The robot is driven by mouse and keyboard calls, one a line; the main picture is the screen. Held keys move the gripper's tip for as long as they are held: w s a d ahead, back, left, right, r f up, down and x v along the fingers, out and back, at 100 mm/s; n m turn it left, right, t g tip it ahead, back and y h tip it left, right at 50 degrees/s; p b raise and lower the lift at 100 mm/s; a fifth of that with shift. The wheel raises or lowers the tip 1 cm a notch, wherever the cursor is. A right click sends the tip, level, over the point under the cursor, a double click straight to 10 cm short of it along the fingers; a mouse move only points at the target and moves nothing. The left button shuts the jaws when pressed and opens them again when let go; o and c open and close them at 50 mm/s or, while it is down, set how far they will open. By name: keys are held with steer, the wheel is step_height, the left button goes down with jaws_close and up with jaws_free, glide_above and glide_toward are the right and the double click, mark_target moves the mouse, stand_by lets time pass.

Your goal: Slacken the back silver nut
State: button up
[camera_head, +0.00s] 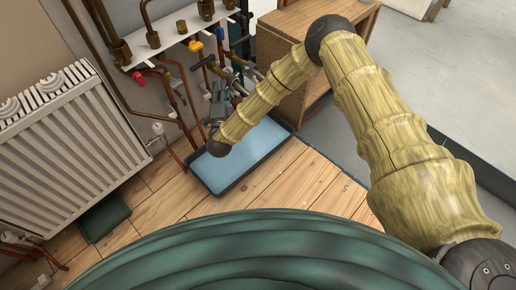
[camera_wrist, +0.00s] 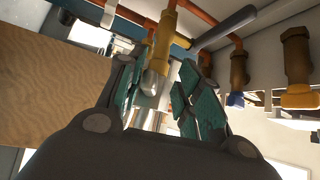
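My gripper (camera_wrist: 160,78) is open in the wrist view, its two teal-padded fingers spread apart. A silver nut or fitting (camera_wrist: 155,84) shows between the fingers, under a brass valve body (camera_wrist: 160,50); the left finger is close beside it and I cannot tell if it touches. The right finger stands clear of it. In the head view my gripper (camera_head: 218,100) is among the pipes and valves over the blue tray, too small to show its fingers clearly. I cannot tell from these views which silver nut is the back one.
Copper pipes and valves crowd the wall, with a yellow-handled valve (camera_head: 196,46) and a red one (camera_head: 139,78). A blue tray (camera_head: 242,160) lies on the floor below. A wooden cabinet (camera_head: 290,50) stands to the right, a white radiator (camera_head: 70,150) to the left.

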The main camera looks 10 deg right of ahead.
steer(key=r+m+g, duration=0.1)
steer(key=m+g, duration=0.1)
steer(key=shift+r+m, duration=0.3)
steer(key=shift+r, duration=0.05)
steer(key=m+g, duration=0.1)
steer(key=r+m+g+y, duration=0.1)
steer(key=shift+d+r+g+b, duration=0.1)
steer(key=shift+r+g+b, duration=0.15)
steer(key=shift+g+b, duration=0.05)
steer(key=s+a+f+n+g+y+p, duration=0.1)
steer(key=s+n+g+y+p, duration=0.3)
steer(key=s+n+p, duration=1.15)
steer(key=s+d+m+g+p, duration=0.1)
steer(key=s+d+g+p, duration=0.1)
steer(key=s+d, duration=0.3)
steer(key=s+d+m+g+p, duration=0.1)
steer(key=s+d, duration=0.4)
steer(key=s, duration=0.5)
steer(key=shift+f+g+h+p, duration=0.25)
steer(key=shift+g+h+p, duration=0.05)
steer(key=shift+g+p, duration=0.35)
steer(key=shift+s, duration=0.15)
